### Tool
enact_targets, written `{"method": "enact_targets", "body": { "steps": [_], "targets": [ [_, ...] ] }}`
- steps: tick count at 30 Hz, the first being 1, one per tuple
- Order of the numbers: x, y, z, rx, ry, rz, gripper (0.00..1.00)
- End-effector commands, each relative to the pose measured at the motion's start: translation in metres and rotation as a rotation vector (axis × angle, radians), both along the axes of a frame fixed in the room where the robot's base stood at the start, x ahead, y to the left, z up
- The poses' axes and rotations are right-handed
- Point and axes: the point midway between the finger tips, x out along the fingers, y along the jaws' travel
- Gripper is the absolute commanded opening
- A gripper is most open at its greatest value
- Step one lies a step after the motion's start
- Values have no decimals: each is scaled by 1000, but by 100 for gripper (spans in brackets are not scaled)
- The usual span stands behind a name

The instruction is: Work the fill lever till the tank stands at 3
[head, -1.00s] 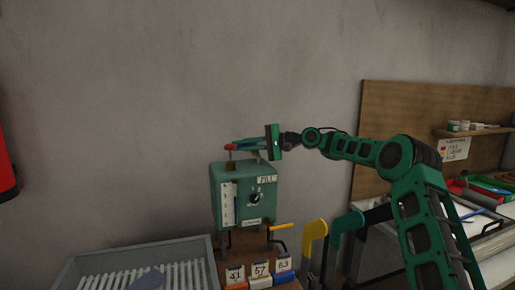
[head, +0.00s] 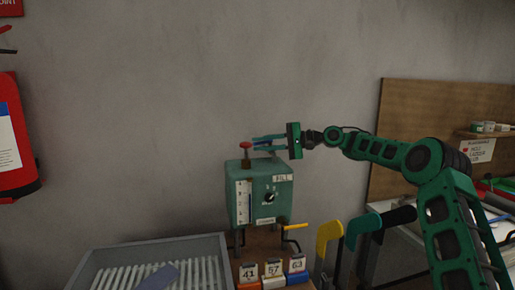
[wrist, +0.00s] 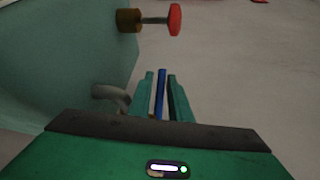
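The green tank box (head: 262,203) with a FILL label stands against the wall in the head view. A white gauge strip (head: 243,203) is on its front left, with marks too small to read surely; I cannot tell the level. The fill lever (head: 245,148), a short upright rod with a red knob, rises from a brass collar on top. The red knob (wrist: 175,20) also shows in the wrist view, beyond the fingertips and not between them.
A grey ribbed tray (head: 215,240) lies at lower left, numbered tags (head: 273,270) below the box. Yellow and green upright boards (head: 328,232) stand to the right.

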Motion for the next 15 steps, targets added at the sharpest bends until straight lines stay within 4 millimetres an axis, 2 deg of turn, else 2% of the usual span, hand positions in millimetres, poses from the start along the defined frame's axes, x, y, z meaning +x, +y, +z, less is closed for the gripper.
{"method": "enact_targets", "body": {
  "steps": [9, 15],
  "targets": [
    [-13, -58, 7, 1, 1, -2, 18],
    [-19, -82, 10, 1, 4, -3, 18]
  ]
}}
